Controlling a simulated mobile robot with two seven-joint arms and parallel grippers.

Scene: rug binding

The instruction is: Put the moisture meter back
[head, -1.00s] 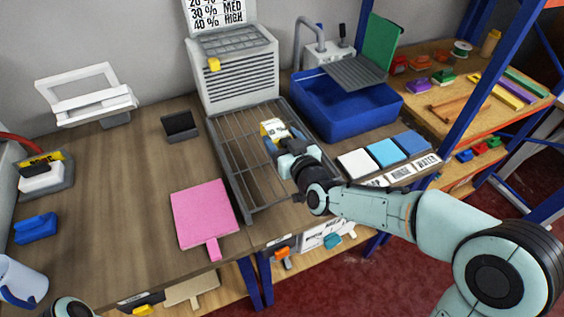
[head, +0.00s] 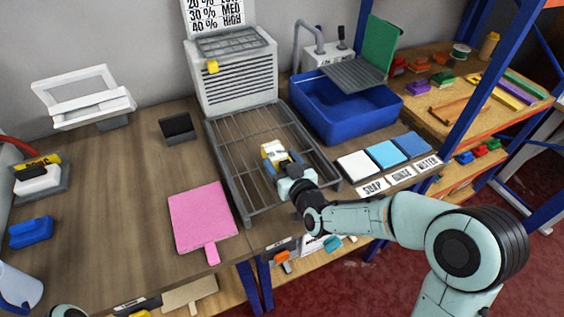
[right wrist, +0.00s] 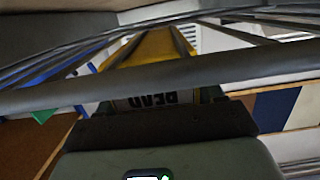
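The moisture meter, a yellow and white device (head: 273,148), is in my right gripper (head: 279,163), over the grey wire rack (head: 250,214). The gripper's fingers look closed around it. In the right wrist view the yellow meter (right wrist: 150,45) points away from the gripper, with a partly covered lettered label at its near end. A grey bar crosses in front of it there. I cannot tell whether the meter touches the rack. A small black open holder (head: 177,128) stands on the table left of the rack and looks empty. My left gripper is out of view.
A pink paddle (head: 203,218) lies left of the rack. A slatted white unit (head: 235,80) stands behind it, and a blue basin (head: 345,112) stands at its right. White and blue pads (head: 385,154) lie in front of the basin. The table's left middle is clear.

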